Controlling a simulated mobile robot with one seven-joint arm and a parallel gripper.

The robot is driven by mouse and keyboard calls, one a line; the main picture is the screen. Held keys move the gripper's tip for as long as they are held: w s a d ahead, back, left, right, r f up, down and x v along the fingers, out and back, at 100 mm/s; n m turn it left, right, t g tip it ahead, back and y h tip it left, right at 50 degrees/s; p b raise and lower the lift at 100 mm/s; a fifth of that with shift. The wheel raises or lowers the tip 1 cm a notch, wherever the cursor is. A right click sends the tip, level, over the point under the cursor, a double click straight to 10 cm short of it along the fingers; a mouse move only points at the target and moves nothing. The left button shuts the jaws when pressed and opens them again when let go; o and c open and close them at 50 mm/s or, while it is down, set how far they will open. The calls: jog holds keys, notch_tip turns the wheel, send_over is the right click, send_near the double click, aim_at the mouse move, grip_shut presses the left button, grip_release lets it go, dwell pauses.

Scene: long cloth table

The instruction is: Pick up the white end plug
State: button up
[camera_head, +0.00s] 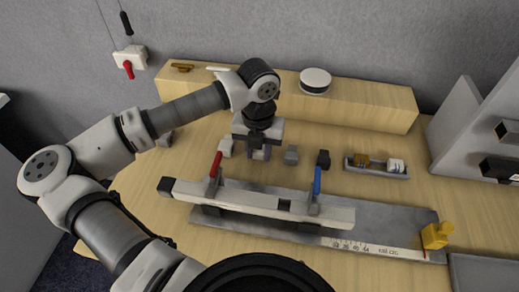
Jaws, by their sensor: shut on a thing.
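My gripper (259,154) points down at the wood table behind the long pale bar. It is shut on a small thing. The fingers hide most of that thing, so I cannot tell for sure whether it is the white end plug. A small pale grey-white block (226,147) stands just left of the gripper. A grey block (291,155) stands a little to its right. Both look apart from the fingers.
The long pale bar (260,205) lies on a metal plate (390,222) under a red-handled clamp (215,167) and a blue-handled clamp (317,182). A black block (323,159), a small tray (376,172) and a yellow block (436,235) are to the right. A wooden ledge (370,107) runs behind.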

aim_at(259, 152)
notch_tip(259, 152, up, 20)
jog(key=b, duration=0.3)
jog(key=shift+b, duration=0.3)
jog(key=shift+d, duration=0.1)
